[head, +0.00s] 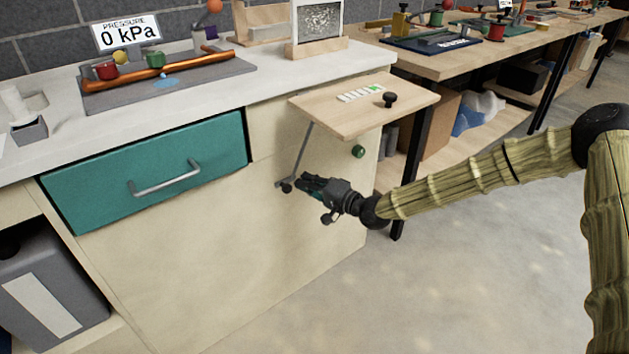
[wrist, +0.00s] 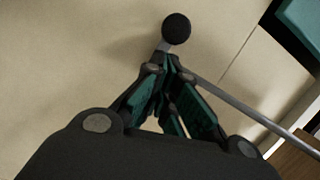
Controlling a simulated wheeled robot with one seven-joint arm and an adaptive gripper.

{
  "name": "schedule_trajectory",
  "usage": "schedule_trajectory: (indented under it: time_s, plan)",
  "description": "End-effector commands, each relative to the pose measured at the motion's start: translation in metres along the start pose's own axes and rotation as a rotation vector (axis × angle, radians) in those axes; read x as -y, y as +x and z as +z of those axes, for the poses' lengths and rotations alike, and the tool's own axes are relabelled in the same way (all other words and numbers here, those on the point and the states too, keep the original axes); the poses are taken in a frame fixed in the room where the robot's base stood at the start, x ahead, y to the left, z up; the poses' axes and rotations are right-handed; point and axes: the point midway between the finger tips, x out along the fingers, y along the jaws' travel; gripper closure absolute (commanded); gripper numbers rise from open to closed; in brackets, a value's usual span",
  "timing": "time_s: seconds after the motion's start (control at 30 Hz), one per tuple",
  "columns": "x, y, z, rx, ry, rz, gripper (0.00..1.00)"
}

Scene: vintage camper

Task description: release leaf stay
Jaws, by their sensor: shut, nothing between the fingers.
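The leaf (head: 325,117) is a wooden flap standing out level from the cabinet's end. Its stay, a thin grey rod (head: 302,152), slants from under the leaf down to a small black knob (head: 287,188) by the cream cabinet front. In the wrist view the round black knob (wrist: 176,28) is just beyond my fingertips, and the rod (wrist: 240,107) runs off to the lower right. My gripper (head: 302,181) is beside the knob; it also shows in the wrist view (wrist: 168,66). Its fingers are shut with nothing between them. I cannot tell whether they touch the knob.
A black knob (head: 390,100) and a marked strip (head: 360,93) are on the leaf. A green knob (head: 358,151) is on the cabinet below it. A teal drawer (head: 150,172) is to the left. Open floor (head: 440,290) lies in front of the cabinet.

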Motion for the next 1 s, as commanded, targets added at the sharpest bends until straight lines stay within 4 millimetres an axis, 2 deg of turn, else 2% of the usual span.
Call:
schedule_trajectory:
  time_s: [0.47,0.77,1.0]
  plan:
    - [0.001,0.001,0.005,0.001,0.000,-0.001,1.00]
    - [0.009,0.009,0.037,0.003,0.001,-0.001,1.00]
    - [0.008,0.009,0.039,0.001,0.000,0.000,1.00]
